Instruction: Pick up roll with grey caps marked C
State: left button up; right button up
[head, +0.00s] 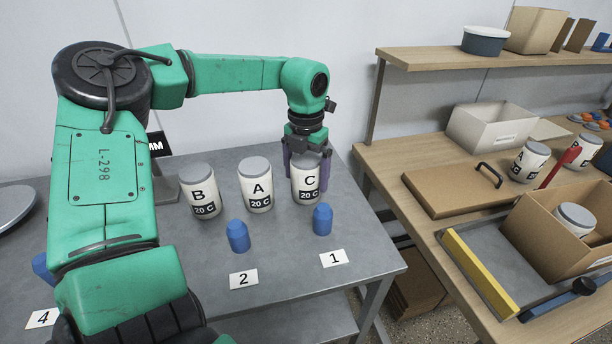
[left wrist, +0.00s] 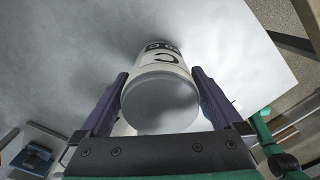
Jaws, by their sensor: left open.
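The roll marked C (head: 306,184) is a white cylinder with a grey cap and a dark "20 C" band. It stands upright on the grey metal table (head: 290,285), rightmost in a row of three. My left gripper (head: 307,172) points down over it, one purple finger on each side. The left wrist view shows the roll's grey cap (left wrist: 161,102) between the two open fingers (left wrist: 160,105); whether they touch it I cannot tell. Similar rolls marked A (head: 256,185) and B (head: 199,191) stand to its left. My right gripper is not in view.
Blue cylinders (head: 238,236) (head: 322,219) stand in front of the rolls, near number cards 2 (head: 244,278) and 1 (head: 333,259). A wooden bench (head: 390,168) at right holds a cardboard box (head: 530,232), a white bin and more rolls. The table's front right is mostly clear.

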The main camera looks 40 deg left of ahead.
pick_arm(q)
jog(key=c, duration=1.3)
